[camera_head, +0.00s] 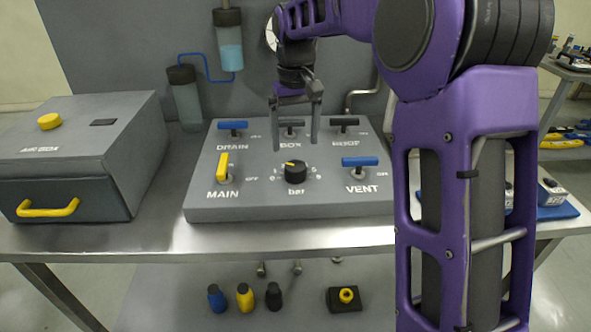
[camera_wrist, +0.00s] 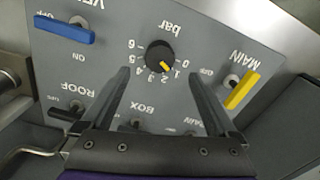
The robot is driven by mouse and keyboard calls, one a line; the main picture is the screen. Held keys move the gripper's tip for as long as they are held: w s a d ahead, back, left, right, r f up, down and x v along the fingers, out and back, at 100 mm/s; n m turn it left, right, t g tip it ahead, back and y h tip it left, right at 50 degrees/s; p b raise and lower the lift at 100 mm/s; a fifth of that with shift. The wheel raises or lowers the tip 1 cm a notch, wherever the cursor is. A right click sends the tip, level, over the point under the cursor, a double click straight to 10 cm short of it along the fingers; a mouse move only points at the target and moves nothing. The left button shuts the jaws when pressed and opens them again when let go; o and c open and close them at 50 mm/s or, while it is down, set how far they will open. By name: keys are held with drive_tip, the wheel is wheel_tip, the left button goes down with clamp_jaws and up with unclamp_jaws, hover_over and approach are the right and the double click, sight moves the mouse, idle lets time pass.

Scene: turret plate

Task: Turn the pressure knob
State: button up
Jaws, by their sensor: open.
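The pressure knob (camera_head: 295,171) is a round black knob with a yellow pointer, above the label "bar" at the front middle of the grey panel (camera_head: 250,207). In the wrist view the knob (camera_wrist: 160,57) lies just beyond my fingertips, with its yellow pointer near the 1 on the dial. My gripper (camera_head: 300,148) hangs above the panel, behind the knob as the head view shows it. Its two fingers (camera_wrist: 160,75) are apart, with nothing between them. The fingers look clear of the knob; the exact height cannot be told.
A yellow MAIN lever (camera_head: 223,165) stands left of the knob and a blue VENT lever (camera_head: 360,161) right of it. DRAIN (camera_head: 232,125), BOX and ROOF levers line the back row. A grey box (camera_head: 85,150) with a yellow handle stands left. My arm hides the table's right part.

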sight(295, 166)
wheel_tip(295, 166, down, 8)
drive_tip(key=shift+f+b, duration=0.15)
drive_tip(key=shift+b, duration=0.4)
drive_tip(key=c, duration=1.4)
drive_tip(key=shift+m, duration=0.3)
drive_tip(key=m+p, duration=0.3)
drive_tip(key=m, duration=0.2)
drive_tip(key=shift+m, duration=0.3)
drive_tip(key=m+p, duration=0.2)
drive_tip(key=m, duration=0.3)
drive_tip(key=shift+m, duration=0.4)
